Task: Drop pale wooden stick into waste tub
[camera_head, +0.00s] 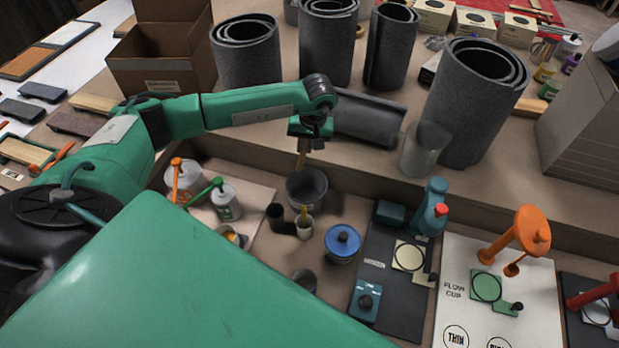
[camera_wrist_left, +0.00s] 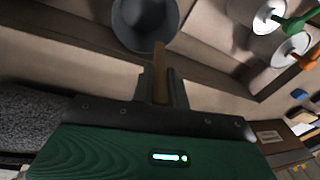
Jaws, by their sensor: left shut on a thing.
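My left gripper (camera_head: 303,143) is shut on the pale wooden stick (camera_head: 301,161), which points downward from the jaws. The grey waste tub (camera_head: 307,187) stands just below it in the head view, its mouth open upward. In the left wrist view, the stick (camera_wrist_left: 160,72) sits between the fingers of the left gripper (camera_wrist_left: 163,85). Its far end overlaps the near rim of the tub (camera_wrist_left: 144,22) in that view. I cannot tell whether the stick's tip is above or inside the tub's mouth. My right gripper is not in view.
A small pale cup (camera_head: 304,227) with a yellowish stick stands in front of the tub. A blue-lidded can (camera_head: 342,243) is to its right. White cans with an orange handle (camera_head: 183,179) and a green handle (camera_head: 224,202) stand left. Dark rolls (camera_head: 368,118) lie and stand behind.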

